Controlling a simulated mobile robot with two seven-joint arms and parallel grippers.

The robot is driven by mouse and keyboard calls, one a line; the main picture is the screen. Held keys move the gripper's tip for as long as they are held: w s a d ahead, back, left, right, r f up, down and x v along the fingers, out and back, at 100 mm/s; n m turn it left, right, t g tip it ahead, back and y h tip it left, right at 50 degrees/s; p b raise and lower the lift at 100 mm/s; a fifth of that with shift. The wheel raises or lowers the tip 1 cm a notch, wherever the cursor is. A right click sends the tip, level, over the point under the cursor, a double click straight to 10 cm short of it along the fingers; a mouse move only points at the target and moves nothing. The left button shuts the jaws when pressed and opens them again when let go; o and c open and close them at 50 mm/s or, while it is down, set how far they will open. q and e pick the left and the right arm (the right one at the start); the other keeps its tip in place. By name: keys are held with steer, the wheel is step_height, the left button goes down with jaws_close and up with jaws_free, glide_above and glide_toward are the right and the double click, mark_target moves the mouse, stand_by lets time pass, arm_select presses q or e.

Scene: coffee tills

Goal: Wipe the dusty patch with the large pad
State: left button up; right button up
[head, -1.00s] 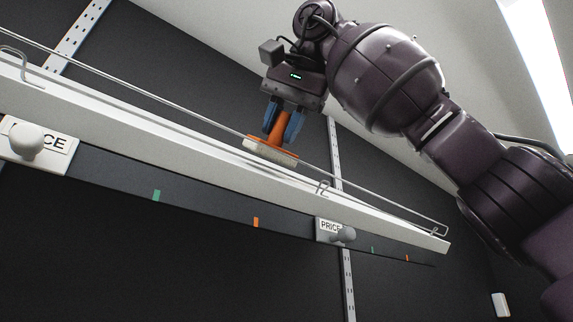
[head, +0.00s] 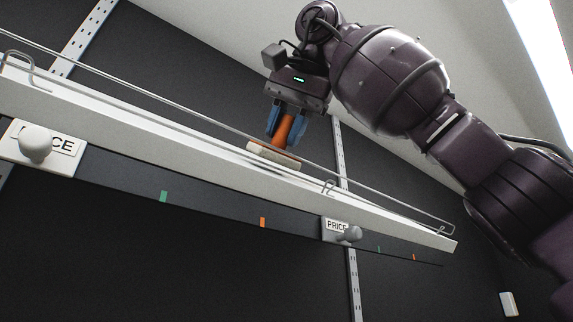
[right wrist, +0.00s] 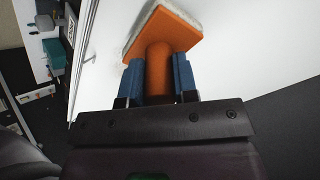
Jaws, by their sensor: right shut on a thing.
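My right gripper (head: 286,124) is shut on the orange handle of a pad (head: 274,156) with a pale underside. The pad is at the white shelf (head: 150,130), behind its wire rail; whether it touches the surface I cannot tell. In the right wrist view the gripper (right wrist: 158,75) grips the orange handle, and the square orange pad (right wrist: 165,30) with a whitish edge lies over the white shelf surface (right wrist: 240,40). My left gripper is not in view.
A wire rail (head: 200,118) runs along the shelf's front edge. Below it is a dark strip with green and orange marks, a left price slider (head: 36,143) and a right price slider (head: 347,233) with grey knobs. Slotted uprights (head: 340,155) stand on the dark wall.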

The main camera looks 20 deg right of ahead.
steer(key=shift+x, duration=0.75)
steer(key=shift+d, duration=0.1)
stand_by(0.3)
steer(key=shift+w+d+f, duration=0.1)
steer(key=shift+w+d, duration=0.75)
steer(key=shift+d, duration=1.45)
steer(key=shift+w+d, duration=0.85)
steer(key=shift+d, duration=1.5)
steer(key=shift+w+d+f, duration=0.1)
steer(key=shift+w+d, duration=0.7)
steer(key=shift+d, duration=1.5)
steer(key=shift+a, duration=0.15)
steer(key=shift+s+a+r, duration=0.1)
steer(key=shift+s+a, duration=0.2)
steer(key=shift+a, duration=0.5)
steer(key=shift+s+a, duration=0.35)
steer(key=shift+a, duration=0.5)
steer(key=shift+a, duration=0.1)
